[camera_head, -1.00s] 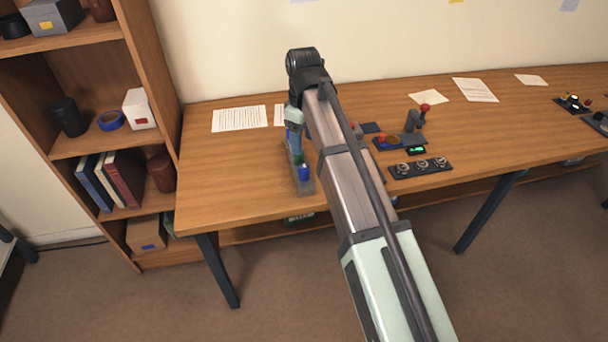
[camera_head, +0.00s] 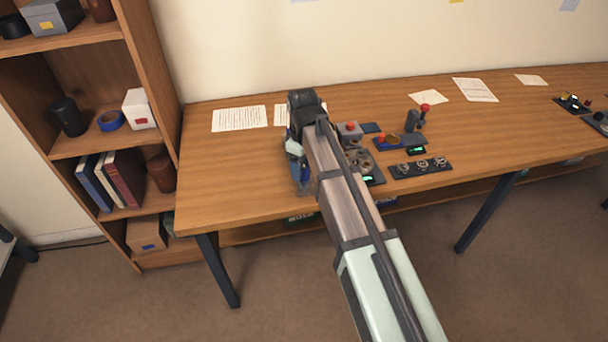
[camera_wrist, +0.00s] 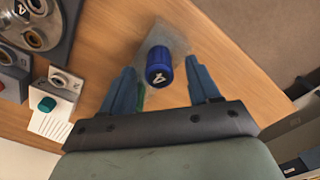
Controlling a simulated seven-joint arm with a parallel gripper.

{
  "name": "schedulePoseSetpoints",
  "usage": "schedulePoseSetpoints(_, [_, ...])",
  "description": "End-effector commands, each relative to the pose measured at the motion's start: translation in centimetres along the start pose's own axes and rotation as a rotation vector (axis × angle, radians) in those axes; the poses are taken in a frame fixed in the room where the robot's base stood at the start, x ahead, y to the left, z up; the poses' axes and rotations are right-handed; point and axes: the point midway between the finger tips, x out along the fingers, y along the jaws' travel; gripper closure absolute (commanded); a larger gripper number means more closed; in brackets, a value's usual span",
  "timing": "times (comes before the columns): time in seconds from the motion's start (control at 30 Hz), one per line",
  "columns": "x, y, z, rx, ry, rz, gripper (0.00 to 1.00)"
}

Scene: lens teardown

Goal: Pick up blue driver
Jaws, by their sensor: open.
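The blue driver (camera_wrist: 159,68) shows in the wrist view as a dark blue ribbed cap with a pale mark, seen end-on. It stands upright in a grey translucent holder (camera_wrist: 176,44). My gripper (camera_wrist: 160,63) is open, with one blue finger on each side of the driver and a gap visible on both sides. A bit of green (camera_wrist: 141,97) shows beside the left finger, mostly hidden. In the head view my gripper (camera_head: 298,168) is over the holder's place at the table's front left, and my arm and gripper largely hide holder and driver.
A dark plate with round metal parts (camera_wrist: 38,20) lies at the wrist view's upper left, with grey blocks below it. In the head view, a red-button box (camera_head: 349,130) and a dark tray with several rings (camera_head: 420,167) lie right of my arm.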

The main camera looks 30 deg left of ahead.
Motion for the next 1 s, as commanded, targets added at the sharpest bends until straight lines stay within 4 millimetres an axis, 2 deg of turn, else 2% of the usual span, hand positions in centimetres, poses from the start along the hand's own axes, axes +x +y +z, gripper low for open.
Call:
schedulePoseSetpoints(0.13, [1.14, 0.01, 0.01, 0.000, 0.001, 0.000, 0.39])
schedulePoseSetpoints(0.37, [1.19, 0.03, -0.01, 0.000, 0.001, 0.001, 0.40])
schedulePoseSetpoints(0.9, [1.16, 0.02, -0.01, 0.000, 0.001, 0.000, 0.92])
schedulePoseSetpoints(1.0, [1.15, 0.02, -0.01, 0.000, 0.001, 0.001, 0.95])
